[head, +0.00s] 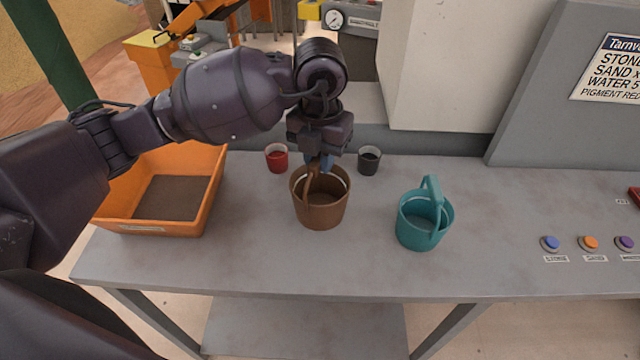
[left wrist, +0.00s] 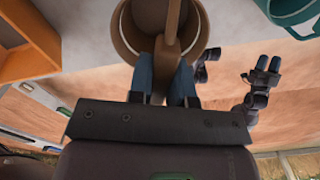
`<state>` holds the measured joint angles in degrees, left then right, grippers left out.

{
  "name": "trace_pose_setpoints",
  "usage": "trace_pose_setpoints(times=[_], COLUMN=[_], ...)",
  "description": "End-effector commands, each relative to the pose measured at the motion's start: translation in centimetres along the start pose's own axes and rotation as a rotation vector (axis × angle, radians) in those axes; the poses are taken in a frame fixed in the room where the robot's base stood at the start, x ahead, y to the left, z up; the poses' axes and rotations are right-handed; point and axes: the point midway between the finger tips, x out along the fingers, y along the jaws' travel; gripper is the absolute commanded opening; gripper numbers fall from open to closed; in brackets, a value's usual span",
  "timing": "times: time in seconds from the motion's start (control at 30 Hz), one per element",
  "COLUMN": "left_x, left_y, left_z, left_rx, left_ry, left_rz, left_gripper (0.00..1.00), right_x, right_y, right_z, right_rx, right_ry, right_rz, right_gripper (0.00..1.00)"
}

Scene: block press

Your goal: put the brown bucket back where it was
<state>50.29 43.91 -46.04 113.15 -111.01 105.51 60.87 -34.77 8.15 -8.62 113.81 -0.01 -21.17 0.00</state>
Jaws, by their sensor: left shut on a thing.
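The brown bucket (head: 322,211) is upright over the middle of the grey table, with its handle raised. My left gripper (head: 320,162) comes down from above and is shut on the handle. In the left wrist view the bucket (left wrist: 128,30) is at the top, with its handle between the blue fingers of my left gripper (left wrist: 168,82). I cannot tell whether the bucket's base touches the table.
A teal bucket (head: 413,234) stands to the right of the brown one. An orange tray (head: 160,229) is at the left. A red cup (head: 277,163) and a black cup (head: 369,165) stand behind. Coloured buttons (head: 590,243) are at the right. The front middle of the table (head: 290,265) is clear.

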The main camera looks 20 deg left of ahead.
Motion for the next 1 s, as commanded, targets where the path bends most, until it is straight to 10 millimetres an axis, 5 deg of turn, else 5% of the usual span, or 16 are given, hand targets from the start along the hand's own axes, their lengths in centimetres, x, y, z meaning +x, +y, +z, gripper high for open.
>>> trace_pose_setpoints(times=[0.63,1.0], left_x=[6.7,7.2], left_y=[0.0,0.0], left_z=[0.0,0.0], left_rx=[-0.001,0.0], left_ry=[0.001,-0.001], left_rz=[-0.001,0.0], left_gripper=[0.0,0.0], right_x=[0.3,0.3], right_y=[-0.1,-0.1], right_z=[-1.0,-0.8], right_rx=[-0.001,-0.001], right_ry=[0.021,0.019], right_rz=[-0.002,-0.002], right_gripper=[0.43,0.43])
